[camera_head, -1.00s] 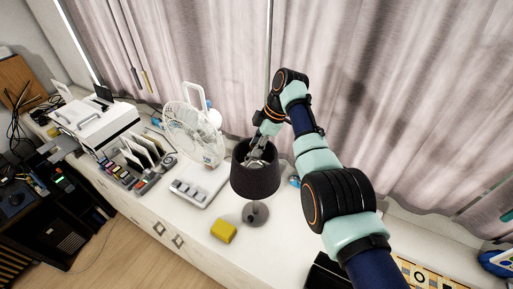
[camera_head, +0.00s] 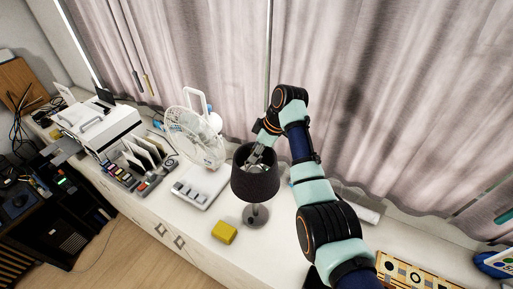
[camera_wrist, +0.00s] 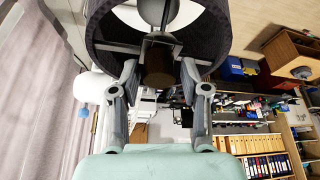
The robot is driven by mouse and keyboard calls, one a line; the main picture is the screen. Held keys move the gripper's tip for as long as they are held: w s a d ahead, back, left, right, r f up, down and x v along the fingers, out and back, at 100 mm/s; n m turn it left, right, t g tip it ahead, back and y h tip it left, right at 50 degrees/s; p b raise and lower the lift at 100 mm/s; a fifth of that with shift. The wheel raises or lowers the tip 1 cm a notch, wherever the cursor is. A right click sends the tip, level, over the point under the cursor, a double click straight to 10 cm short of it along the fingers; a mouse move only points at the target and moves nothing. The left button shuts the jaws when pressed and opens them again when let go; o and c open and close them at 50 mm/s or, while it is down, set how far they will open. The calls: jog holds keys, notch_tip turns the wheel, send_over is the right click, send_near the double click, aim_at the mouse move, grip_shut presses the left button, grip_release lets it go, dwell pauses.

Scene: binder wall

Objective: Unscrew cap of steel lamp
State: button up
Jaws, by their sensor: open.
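The steel lamp (camera_head: 256,186) stands upright on the white cabinet top, with a dark shade and a round grey foot. In the wrist view the dark shade (camera_wrist: 205,38) curves around the top, with a white bulb-like part inside. A dark brown cylindrical cap (camera_wrist: 159,66) sits at its middle on a thin frame. My gripper (camera_head: 258,154) reaches down into the shade's open top. In the wrist view its two fingers (camera_wrist: 160,76) are open, one on each side of the cap, with visible gaps. The fingertips are partly hidden by the shade in the head view.
A white fan (camera_head: 196,135) stands close left of the lamp. A yellow block (camera_head: 224,232) lies in front of it. A white printer-like box (camera_head: 98,125) stands further left. Curtains (camera_head: 390,100) hang close behind the arm.

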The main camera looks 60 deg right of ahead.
jog(key=m+h, duration=0.1)
jog(key=m, duration=0.2)
jog(key=m+h, duration=0.1)
jog(key=m, duration=0.2)
jog(key=shift+a, duration=0.15)
jog(key=m+h, duration=0.1)
jog(key=m, duration=0.1)
jog(key=m+g+h, duration=0.1)
jog(key=m, duration=0.2)
jog(key=shift+w, duration=0.15)
jog(key=m+g, duration=0.1)
jog(key=m, duration=0.1)
jog(key=m+h, duration=0.1)
jog(key=m, duration=0.1)
jog(key=shift+w+a+m+g, duration=0.1)
jog(key=shift+m+g, duration=0.2)
jog(key=shift+g, duration=0.1)
jog(key=m+g, duration=0.2)
jog(key=m, duration=0.3)
grip_shut()
jog(key=n+t, duration=0.1)
jog(key=n, duration=0.3)
jog(key=shift+t, duration=0.3)
jog(key=n+t, duration=0.1)
jog(key=n, duration=0.2)
jog(key=shift+s, duration=0.2)
jog(key=shift+n+y, duration=0.3)
jog(key=shift+n, duration=0.3)
